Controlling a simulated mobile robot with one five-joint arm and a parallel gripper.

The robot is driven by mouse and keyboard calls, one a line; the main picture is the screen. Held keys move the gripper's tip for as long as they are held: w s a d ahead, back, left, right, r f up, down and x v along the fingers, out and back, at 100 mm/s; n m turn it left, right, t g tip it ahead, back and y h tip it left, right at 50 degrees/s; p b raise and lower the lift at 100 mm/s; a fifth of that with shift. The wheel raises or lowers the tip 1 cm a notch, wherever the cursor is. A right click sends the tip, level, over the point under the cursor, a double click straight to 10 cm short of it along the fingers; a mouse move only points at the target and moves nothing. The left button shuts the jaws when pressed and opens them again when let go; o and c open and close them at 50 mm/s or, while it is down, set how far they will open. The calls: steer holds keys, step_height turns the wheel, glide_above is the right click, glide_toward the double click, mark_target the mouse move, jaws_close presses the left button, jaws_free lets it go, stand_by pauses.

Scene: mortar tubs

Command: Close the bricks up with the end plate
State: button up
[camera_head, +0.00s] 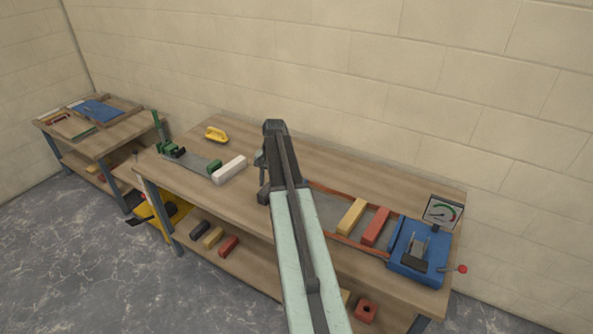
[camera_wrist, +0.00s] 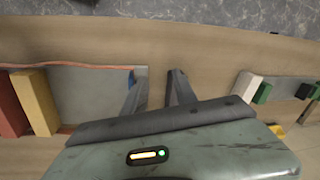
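A yellow brick (camera_head: 351,216) and a red brick (camera_head: 376,226) lie side by side in a grey, orange-rimmed tray (camera_head: 329,209), by a blue machine (camera_head: 418,251) at its right end. In the wrist view the yellow brick (camera_wrist: 36,101) and red brick (camera_wrist: 11,106) are at the left. A small blue piece (camera_wrist: 131,78) shows at the tray's near end, partly hidden behind a finger; I cannot tell if it is the end plate. My gripper (camera_wrist: 156,88) is open and empty, with bare bench between its fingers. In the head view my arm hides the tray's left end.
A dial gauge (camera_head: 442,212) and red-knobbed lever (camera_head: 462,268) are by the machine. Left of my arm are a white block (camera_head: 229,169), a grey plate with green parts (camera_head: 190,162) and a yellow-handled tool (camera_head: 216,134). Loose bricks lie on the lower shelf (camera_head: 259,263).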

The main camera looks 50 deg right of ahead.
steer(key=s+d+r+m+p, duration=0.1)
steer(key=s+d+m, duration=0.1)
steer(key=d, duration=0.5)
steer(key=s+d+r+m, duration=0.1)
steer(key=s+d+m, duration=0.1)
steer(key=d, duration=0.5)
steer(key=shift+n+t, duration=0.3)
steer(key=b+x, duration=0.7)
steer(key=b, duration=0.1)
steer(key=shift+w+d+f, duration=0.1)
steer(key=shift+w+f, duration=0.15)
steer(key=shift+f, duration=0.1)
steer(key=shift+r, duration=0.1)
jaws_close()
